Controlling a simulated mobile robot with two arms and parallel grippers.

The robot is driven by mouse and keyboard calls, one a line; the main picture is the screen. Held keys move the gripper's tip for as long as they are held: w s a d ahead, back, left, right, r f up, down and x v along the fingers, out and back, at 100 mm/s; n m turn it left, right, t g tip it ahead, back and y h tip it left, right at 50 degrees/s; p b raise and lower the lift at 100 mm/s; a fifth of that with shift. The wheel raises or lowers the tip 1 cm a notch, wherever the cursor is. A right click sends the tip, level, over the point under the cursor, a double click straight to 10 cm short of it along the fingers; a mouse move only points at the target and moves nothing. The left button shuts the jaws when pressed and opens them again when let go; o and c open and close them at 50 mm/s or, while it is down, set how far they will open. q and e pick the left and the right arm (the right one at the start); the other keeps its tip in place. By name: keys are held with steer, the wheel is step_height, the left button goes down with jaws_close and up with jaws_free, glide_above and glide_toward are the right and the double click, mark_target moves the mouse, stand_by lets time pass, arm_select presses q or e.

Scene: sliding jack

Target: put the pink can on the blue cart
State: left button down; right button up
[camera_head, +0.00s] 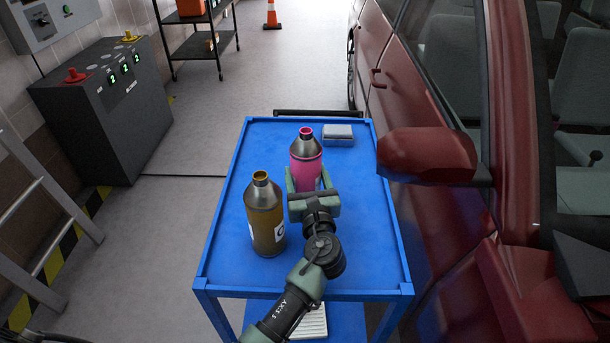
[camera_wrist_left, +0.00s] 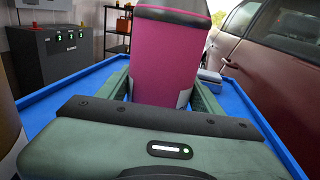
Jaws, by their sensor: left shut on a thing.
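The pink can (camera_head: 306,160) has a grey cone top and a pink neck, and it is upright over the blue cart's top (camera_head: 350,240). My left gripper (camera_head: 308,182) reaches in from the front and is shut on the pink can's sides. In the left wrist view the pink can (camera_wrist_left: 170,55) fills the space between the two green fingers. The can's base is hidden by my gripper, so I cannot tell if it touches the cart top. My right gripper is in neither view.
A yellow-brown can (camera_head: 265,215) stands on the cart just left of my gripper. A small grey box (camera_head: 338,135) lies at the cart's far right. A red car (camera_head: 430,160) is close along the right side. The cart's right front is clear.

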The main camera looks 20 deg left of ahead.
arm_select(q)
steer(key=shift+c, duration=1.3)
jaws_free()
steer(key=shift+f, duration=0.1)
steer(key=shift+r, duration=0.2)
steer(key=v, duration=1.2)
steer(key=shift+b, duration=0.3)
